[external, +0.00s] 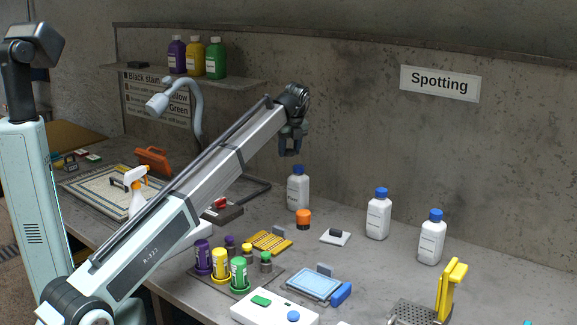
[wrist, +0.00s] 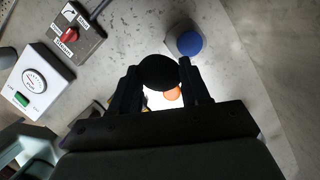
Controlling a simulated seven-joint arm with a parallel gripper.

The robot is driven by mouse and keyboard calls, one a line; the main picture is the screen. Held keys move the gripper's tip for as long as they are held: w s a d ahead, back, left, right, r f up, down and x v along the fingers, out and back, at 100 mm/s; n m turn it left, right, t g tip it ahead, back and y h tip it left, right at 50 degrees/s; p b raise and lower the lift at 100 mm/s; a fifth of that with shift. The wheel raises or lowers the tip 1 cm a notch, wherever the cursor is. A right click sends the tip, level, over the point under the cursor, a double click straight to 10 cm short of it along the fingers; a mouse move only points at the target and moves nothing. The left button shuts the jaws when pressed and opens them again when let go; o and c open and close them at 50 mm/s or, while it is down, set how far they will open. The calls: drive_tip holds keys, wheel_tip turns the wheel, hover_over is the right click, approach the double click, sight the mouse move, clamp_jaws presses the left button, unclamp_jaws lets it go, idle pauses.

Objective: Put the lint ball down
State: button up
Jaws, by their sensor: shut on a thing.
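My gripper (external: 291,146) is raised above the back of the table, pointing down, above and near a white bottle with a blue cap (external: 298,190). In the wrist view my gripper (wrist: 158,72) is shut on a dark round thing (wrist: 158,66), which looks like the lint ball. It sits between the two fingers, clear of the table. In the external view the ball cannot be told apart from the dark fingers.
An orange-lidded jar (external: 304,219) and a small white pad with a dark piece (external: 335,237) stand below. Two more white bottles (external: 378,214) (external: 432,238) stand right. Coloured bottles (external: 220,262), a yellow rack (external: 270,242) and a blue tray (external: 314,284) crowd the front.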

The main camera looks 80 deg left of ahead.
drive_tip(key=s+a+n, duration=0.3)
drive_tip(key=s+a, duration=0.9)
drive_tip(key=s, duration=0.4)
hover_over(241, 201)
wheel_tip(241, 201, down, 11)
drive_tip(key=shift+g, duration=0.4)
drive_tip(key=shift+w+d+f, duration=0.15)
drive_tip(key=shift+w+f, duration=0.05)
drive_tip(key=shift+f, duration=2.35)
drive_tip(key=shift+w+d+f, duration=0.1)
drive_tip(key=shift+w+f, duration=0.05)
drive_tip(key=shift+f, duration=2.35)
drive_tip(key=shift+f, duration=0.15)
drive_tip(key=o, duration=1)
drive_tip(key=v, duration=1.2)
drive_tip(key=shift+r, duration=0.25)
